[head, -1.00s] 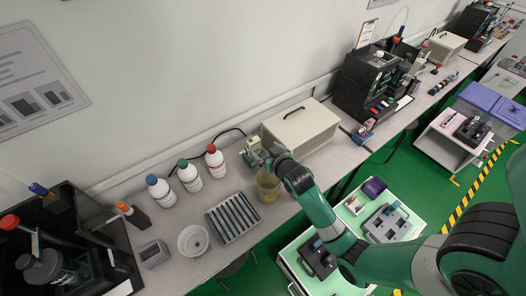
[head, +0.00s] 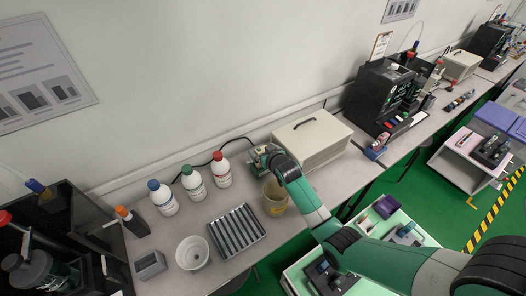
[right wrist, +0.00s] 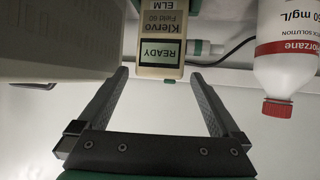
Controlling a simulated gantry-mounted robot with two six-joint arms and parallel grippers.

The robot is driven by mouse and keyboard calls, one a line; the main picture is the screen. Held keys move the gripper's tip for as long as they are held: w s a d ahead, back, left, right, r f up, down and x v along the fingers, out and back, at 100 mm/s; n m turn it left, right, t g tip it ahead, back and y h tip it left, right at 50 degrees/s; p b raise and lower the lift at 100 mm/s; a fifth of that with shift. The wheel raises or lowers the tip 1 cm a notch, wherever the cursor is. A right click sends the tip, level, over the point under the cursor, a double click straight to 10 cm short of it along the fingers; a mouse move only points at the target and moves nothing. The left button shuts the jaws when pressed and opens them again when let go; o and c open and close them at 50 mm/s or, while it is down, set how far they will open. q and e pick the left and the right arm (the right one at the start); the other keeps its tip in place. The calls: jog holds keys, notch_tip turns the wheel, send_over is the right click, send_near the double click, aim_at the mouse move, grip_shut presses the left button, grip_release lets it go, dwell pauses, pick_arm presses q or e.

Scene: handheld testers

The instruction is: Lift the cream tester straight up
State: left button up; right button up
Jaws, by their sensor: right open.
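The cream tester (right wrist: 160,45) shows in the right wrist view with a lit screen reading READY. It lies ahead of my right gripper (right wrist: 160,73), which is open, its two fingers spread wide. The tester's lower end sits in line with the gap, near the fingertips, and I see no contact. In the head view my right gripper (head: 264,157) is at the back of the bench, between the red-capped bottle and the cream box. There the tester is hard to tell apart from the gripper. My left gripper is out of view.
The red-capped bottle (head: 221,170) stands left of the gripper and the cream box (head: 312,142) right of it. A yellowish beaker (head: 275,197) stands close in front. A slotted grey tray (head: 236,231) and a white bowl (head: 192,253) lie further left. A dark cable runs behind.

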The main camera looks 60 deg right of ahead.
grip_shut()
dwell(0.7)
